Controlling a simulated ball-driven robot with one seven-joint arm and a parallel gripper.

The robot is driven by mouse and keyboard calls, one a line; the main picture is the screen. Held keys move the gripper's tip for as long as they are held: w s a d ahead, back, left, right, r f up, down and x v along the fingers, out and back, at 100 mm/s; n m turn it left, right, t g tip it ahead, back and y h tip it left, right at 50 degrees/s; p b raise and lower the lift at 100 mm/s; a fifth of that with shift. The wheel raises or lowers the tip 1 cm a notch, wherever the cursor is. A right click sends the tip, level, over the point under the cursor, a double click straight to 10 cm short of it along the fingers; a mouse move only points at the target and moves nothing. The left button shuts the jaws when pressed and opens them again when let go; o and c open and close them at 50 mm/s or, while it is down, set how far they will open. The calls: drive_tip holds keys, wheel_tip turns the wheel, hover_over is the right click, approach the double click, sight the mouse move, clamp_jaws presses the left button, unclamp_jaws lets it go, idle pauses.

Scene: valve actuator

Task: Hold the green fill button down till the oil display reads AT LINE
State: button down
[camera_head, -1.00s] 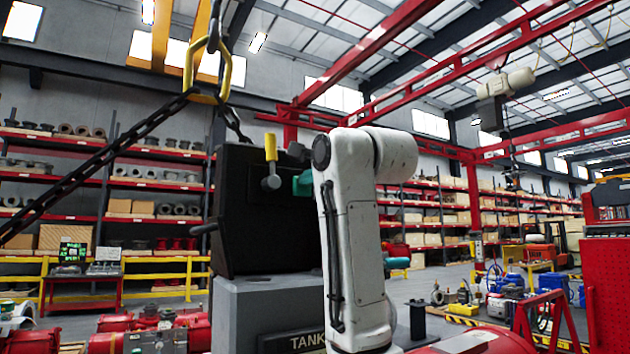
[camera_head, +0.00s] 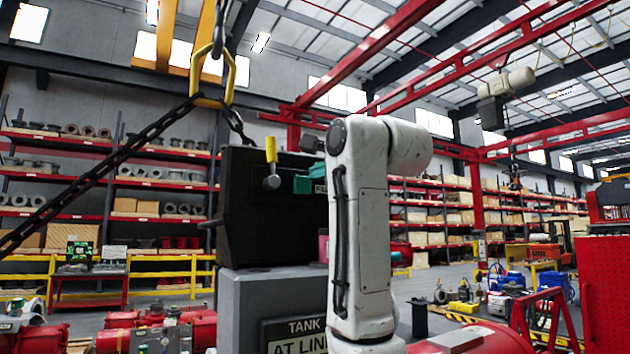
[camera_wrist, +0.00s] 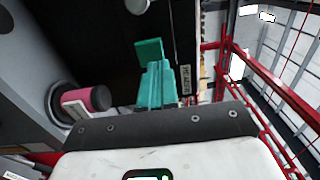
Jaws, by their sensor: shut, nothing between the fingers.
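My gripper (camera_head: 303,184) has teal fingers and shows partly past my white arm, at the right side of the black housing. In the wrist view its shut, empty fingers (camera_wrist: 152,52) point toward the dark housing face; I cannot tell whether they touch it. No green fill button can be made out; the fingers or arm may hide it. Below the housing, a sign on the grey tank reads TANK, and a display (camera_head: 298,346) under it reads "AT LIN", its end hidden by my arm.
A yellow-handled lever (camera_head: 271,152) is on the black housing (camera_head: 262,225). A green-lit screen (camera_head: 80,250) stands on a bench at left.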

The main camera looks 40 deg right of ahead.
drive_tip(key=b+v, duration=0.3)
drive_tip(key=v, duration=0.5)
drive_tip(key=shift+s, duration=0.2)
drive_tip(key=shift+f, duration=0.1)
idle(0.3)
